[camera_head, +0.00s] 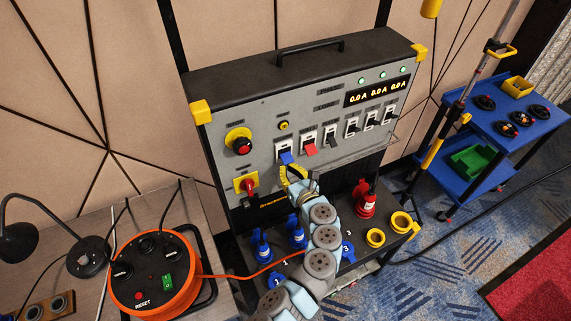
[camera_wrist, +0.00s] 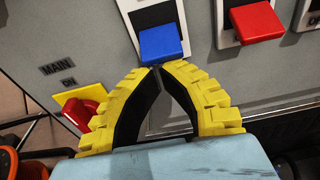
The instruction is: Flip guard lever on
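A grey control panel (camera_head: 262,128) carries a row of lever switches. The blue lever (camera_head: 286,157) is at the left end of the row and sticks out, tilted downward; it also shows in the wrist view (camera_wrist: 165,45). A red lever (camera_head: 310,149) is just right of it. No readable label tells which one is the guard lever. My gripper (camera_wrist: 157,69) has yellow fingers with their tips together at the lower edge of the blue lever. Nothing shows between the tips. I cannot tell whether they touch the lever.
A red rotary switch (camera_head: 249,186) on a yellow plate, marked MAIN ON in the wrist view, sits lower left. Black levers (camera_head: 353,128) continue rightward. Blue plugs (camera_head: 297,232) and a red plug (camera_head: 363,198) stand below the panel. An orange cable reel (camera_head: 155,272) is at left.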

